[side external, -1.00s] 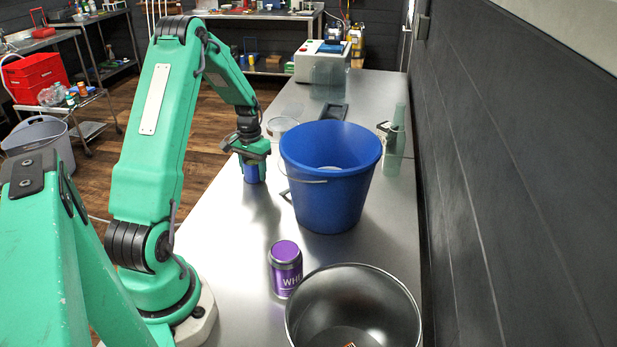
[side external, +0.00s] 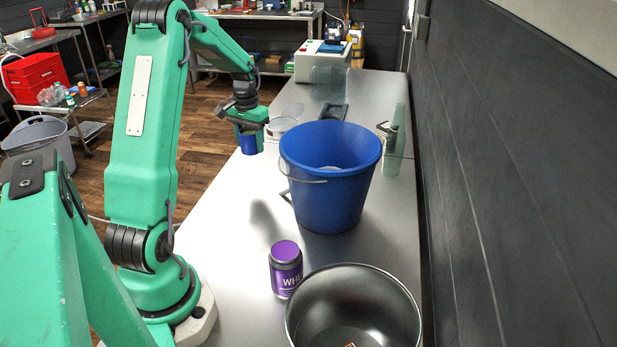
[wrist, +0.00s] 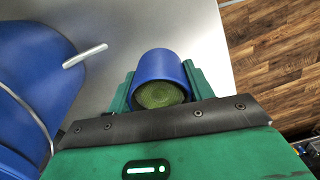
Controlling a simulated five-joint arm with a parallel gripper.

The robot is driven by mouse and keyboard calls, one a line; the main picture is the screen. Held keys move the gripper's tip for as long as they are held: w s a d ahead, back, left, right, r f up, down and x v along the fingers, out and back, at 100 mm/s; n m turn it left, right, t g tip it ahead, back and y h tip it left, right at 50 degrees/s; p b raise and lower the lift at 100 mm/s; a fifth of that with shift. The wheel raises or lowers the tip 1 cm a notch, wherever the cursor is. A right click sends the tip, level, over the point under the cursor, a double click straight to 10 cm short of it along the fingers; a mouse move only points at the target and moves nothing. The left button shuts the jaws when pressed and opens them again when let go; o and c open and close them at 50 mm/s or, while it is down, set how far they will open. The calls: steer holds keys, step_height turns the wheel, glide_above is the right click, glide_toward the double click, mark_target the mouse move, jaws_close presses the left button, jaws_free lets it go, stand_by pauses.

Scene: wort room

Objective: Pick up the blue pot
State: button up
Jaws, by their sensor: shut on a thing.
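The blue pot (side external: 248,144) is a small blue cylinder, held between the green fingers of my gripper (side external: 249,136). It hangs above the steel table (side external: 225,250), with a shadow on the table below and to its right. In the wrist view the pot (wrist: 160,68) sits between both fingers of my gripper (wrist: 160,92). Its near end shows a round green surface inside a blue rim. My gripper is shut on it. The fingers hide parts of the pot's sides.
A large blue bucket (side external: 330,190) with a wire handle stands right of my gripper. A purple-lidded jar (side external: 286,270) and a steel bowl (side external: 355,300) are nearer. A clear dish (side external: 281,125), a dark tray (side external: 333,112) and a bottle (side external: 398,130) stand farther back.

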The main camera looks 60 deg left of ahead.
steer(key=shift+r, duration=0.2)
steer(key=shift+w, duration=0.15)
stand_by(0.4)
